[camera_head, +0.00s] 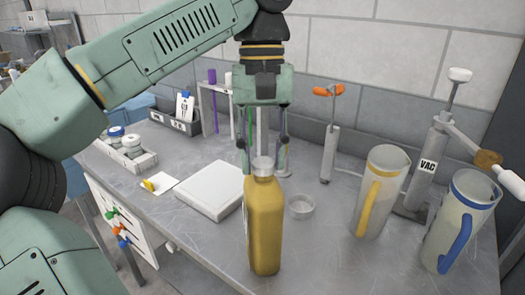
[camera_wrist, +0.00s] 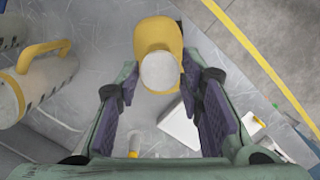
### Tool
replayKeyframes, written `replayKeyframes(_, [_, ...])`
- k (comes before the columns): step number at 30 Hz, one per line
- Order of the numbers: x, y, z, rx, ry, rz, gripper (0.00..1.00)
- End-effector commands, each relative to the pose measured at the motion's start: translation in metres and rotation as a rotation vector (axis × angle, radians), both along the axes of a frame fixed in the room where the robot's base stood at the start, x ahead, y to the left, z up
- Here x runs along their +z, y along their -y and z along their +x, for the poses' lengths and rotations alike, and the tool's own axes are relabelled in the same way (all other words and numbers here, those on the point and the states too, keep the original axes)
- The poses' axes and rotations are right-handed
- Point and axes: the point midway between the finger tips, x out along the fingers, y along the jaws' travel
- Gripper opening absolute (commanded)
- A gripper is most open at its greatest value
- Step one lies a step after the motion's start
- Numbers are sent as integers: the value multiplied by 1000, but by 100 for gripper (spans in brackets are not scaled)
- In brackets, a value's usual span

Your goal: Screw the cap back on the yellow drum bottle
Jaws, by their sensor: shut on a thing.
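The yellow drum bottle (camera_head: 265,225) stands upright on the metal bench in the head view. It also shows in the wrist view (camera_wrist: 158,33), seen from above. The pale grey-white cap (camera_head: 263,163) is at the top of its neck. In the wrist view the cap (camera_wrist: 161,71) is a round disc over the bottle's shoulder. My gripper (camera_head: 265,145) points down from above, its fingers on either side of the cap, shut on it. I cannot tell whether the cap's threads are engaged.
A small clear dish (camera_head: 301,206) lies just right of the bottle. A white flat slab (camera_head: 210,189) lies to its left. Two jugs, yellow-handled (camera_head: 382,190) and blue-handled (camera_head: 461,220), stand at the right, near a pump marked VAC (camera_head: 428,165). An orange-handled stand (camera_head: 329,150) is behind.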

Motion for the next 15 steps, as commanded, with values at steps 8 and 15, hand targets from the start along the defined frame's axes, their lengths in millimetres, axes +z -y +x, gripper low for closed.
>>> replayKeyframes(8, [-2,1,0,-262,2,-1,23])
replayKeyframes(15, [-2,1,0,-268,1,-2,35])
